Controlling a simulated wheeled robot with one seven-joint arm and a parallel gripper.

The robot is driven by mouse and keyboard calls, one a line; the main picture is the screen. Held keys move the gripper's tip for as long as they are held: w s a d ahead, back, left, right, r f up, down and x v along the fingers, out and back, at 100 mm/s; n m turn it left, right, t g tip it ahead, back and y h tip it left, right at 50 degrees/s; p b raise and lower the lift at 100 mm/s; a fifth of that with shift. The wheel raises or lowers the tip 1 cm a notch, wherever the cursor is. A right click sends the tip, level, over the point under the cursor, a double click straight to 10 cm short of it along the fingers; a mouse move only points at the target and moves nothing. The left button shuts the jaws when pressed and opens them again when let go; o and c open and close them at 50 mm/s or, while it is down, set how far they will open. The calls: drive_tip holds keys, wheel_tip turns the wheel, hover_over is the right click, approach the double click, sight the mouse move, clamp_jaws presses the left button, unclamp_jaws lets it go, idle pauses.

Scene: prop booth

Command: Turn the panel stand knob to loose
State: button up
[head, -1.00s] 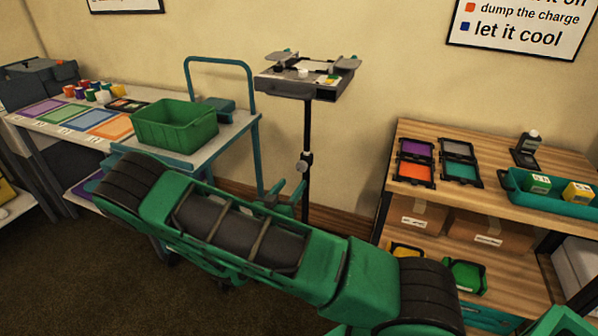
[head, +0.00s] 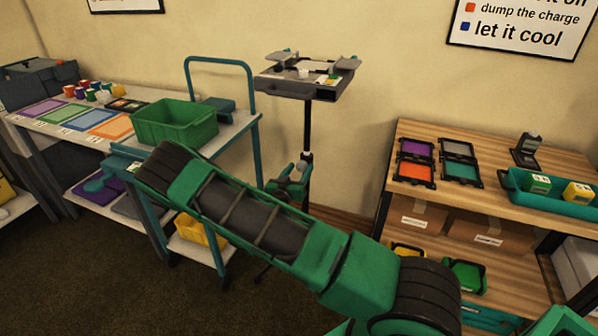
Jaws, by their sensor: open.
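The panel stand has a black upright pole (head: 307,128) with a grey tray-like top, and stands against the wall in the middle of the head view. Its knob (head: 301,166) shows as a small pale piece at a collar low on the pole. My gripper (head: 290,180) is open, just left of and slightly below the knob, and overlaps the pole's edge in the picture. I cannot tell whether the fingers touch the knob or which way it is turned. My arm hides the stand's lower part.
A cart with a teal handle (head: 187,85) and a green crate (head: 174,128) stands to the left. A wooden shelf table (head: 415,140) with framed colour panels is on the right. A teal tray (head: 545,199) sits on it. Open floor lies at the lower left.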

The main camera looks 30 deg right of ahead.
drive_tip(key=c, duration=1)
drive_tip(key=shift+d, duration=0.1)
drive_tip(key=shift+c, duration=0.2)
